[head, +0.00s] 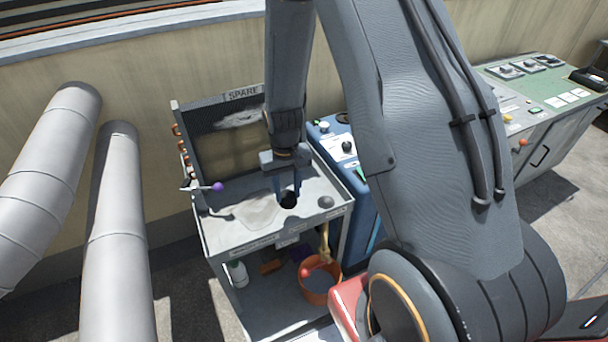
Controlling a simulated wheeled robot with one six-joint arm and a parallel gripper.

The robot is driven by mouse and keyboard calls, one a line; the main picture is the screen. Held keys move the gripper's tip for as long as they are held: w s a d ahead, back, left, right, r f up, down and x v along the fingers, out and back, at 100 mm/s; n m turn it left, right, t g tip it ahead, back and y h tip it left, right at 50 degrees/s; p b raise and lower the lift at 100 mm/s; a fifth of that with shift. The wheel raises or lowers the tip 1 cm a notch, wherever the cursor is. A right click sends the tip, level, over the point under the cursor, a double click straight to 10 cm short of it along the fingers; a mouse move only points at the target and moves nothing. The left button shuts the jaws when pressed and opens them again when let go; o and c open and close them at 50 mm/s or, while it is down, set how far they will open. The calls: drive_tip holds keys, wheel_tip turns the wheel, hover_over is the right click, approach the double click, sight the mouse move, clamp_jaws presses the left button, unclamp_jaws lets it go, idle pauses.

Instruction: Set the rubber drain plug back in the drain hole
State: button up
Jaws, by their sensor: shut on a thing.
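My gripper (287,190) points down over the grey tray top of a cart (236,228). Its two bluish fingers are shut on a small black round thing, which looks like the rubber drain plug (288,200). I cannot tell whether the plug touches the tray or hangs just above it. A dark grey round spot, which looks like the drain hole (325,202), lies to the right of the plug, near the tray's right corner. The plug and this spot are apart. A damp-looking patch lies on the tray left of the gripper.
A finned coil panel marked SPARE (225,140) stands at the tray's back. A lever with a purple knob (217,187) is at the left. An orange bucket (320,284) and a white bottle (237,273) sit on the lower shelf. A blue cabinet (340,148) stands close behind right.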

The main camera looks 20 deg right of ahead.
drive_tip(key=w+d+r+m+p, duration=0.15)
drive_tip(key=d+m+p, duration=0.45)
drive_tip(key=d+m, duration=0.8)
drive_tip(key=shift+s+a+f+b, duration=0.1)
drive_tip(key=shift+f+b, duration=1.15)
drive_tip(key=shift+f, duration=0.7)
drive_tip(key=shift+s+a+f+b, duration=0.1)
drive_tip(key=shift+f+b, duration=1.15)
drive_tip(key=shift+f, duration=0.7)
drive_tip(key=shift+f, duration=0.5)
drive_tip(key=o, duration=1.2)
drive_tip(key=shift+r, duration=0.15)
wheel_tip(320, 180, up, 8)
drive_tip(key=b, duration=0.2)
drive_tip(key=shift+f, duration=0.2)
drive_tip(key=s+a+r+n+t, duration=0.1)
drive_tip(key=s+a+r+n, duration=1.3)
drive_tip(key=r, duration=0.3)
drive_tip(key=shift+s+a+n, duration=0.35)
drive_tip(key=shift+s+n, duration=0.05)
drive_tip(key=shift+s, duration=0.25)
